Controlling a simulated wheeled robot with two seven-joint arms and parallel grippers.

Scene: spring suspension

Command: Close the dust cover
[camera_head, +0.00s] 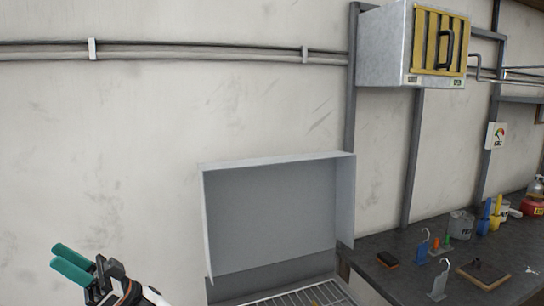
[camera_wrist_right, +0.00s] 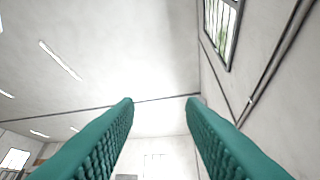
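The dust cover (camera_head: 275,210) is a grey, shallow box-shaped lid. It stands raised and open against the wall in the head view, its hollow inside facing me. Below it, a wire rack (camera_head: 300,295) shows at the bottom edge; the rest of the unit is cut off. My right gripper (camera_head: 58,258) has teal fingers and is at the lower left, well left of the cover and not touching it. In the right wrist view the same gripper (camera_wrist_right: 160,102) is open and empty, its fingers pointing up towards the ceiling. My left gripper is not in view.
A dark bench (camera_head: 410,280) at the right holds small tools, a grey can (camera_head: 461,224) and a brown board (camera_head: 483,274). A metal box with a yellow front (camera_head: 437,45) hangs on the wall above. The wall left of the cover is clear apart from pipes.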

